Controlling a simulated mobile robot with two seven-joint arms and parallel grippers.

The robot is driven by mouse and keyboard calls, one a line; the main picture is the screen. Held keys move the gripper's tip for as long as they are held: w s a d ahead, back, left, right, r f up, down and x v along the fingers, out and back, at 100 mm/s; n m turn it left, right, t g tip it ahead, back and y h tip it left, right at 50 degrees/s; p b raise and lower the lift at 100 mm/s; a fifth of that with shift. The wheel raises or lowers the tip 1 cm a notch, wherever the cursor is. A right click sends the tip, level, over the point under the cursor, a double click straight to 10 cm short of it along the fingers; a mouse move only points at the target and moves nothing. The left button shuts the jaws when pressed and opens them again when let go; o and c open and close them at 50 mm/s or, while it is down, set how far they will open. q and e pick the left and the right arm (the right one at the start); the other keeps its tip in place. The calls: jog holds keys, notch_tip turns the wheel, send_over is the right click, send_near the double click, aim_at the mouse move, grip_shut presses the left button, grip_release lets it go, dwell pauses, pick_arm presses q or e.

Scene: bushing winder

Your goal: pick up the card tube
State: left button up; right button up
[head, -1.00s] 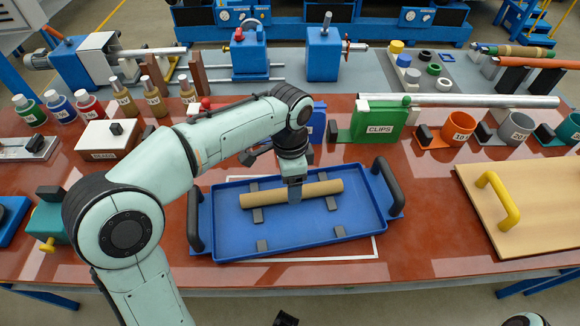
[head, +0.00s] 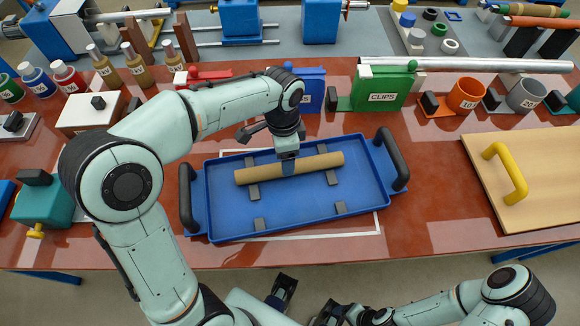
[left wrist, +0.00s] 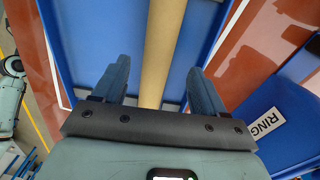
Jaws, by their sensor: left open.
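The card tube (head: 320,162) is a plain brown cylinder lying across grey rests in the blue tray (head: 230,215). My left gripper (head: 288,168) points down over the middle of the tube and hides a short stretch of it. In the left wrist view the tube (left wrist: 162,50) runs between the two fingers of my open left gripper (left wrist: 158,82), with a gap on both sides.
The tray has black handles at both ends. Behind it stand a blue bin (head: 312,88), a green CLIPS bin (head: 380,90) and a long metal bar (head: 465,63). A wooden board with a yellow handle (head: 512,175) lies to the right. Bottles stand at the back left.

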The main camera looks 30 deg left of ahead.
aim_at(272, 171)
pick_arm(q)
notch_tip(272, 171, down, 5)
jog(key=shift+s+d+r+b, duration=0.1)
jog(key=shift+s+d+b, duration=0.05)
jog(key=shift+b, duration=0.15)
jog(key=c, duration=1.2)
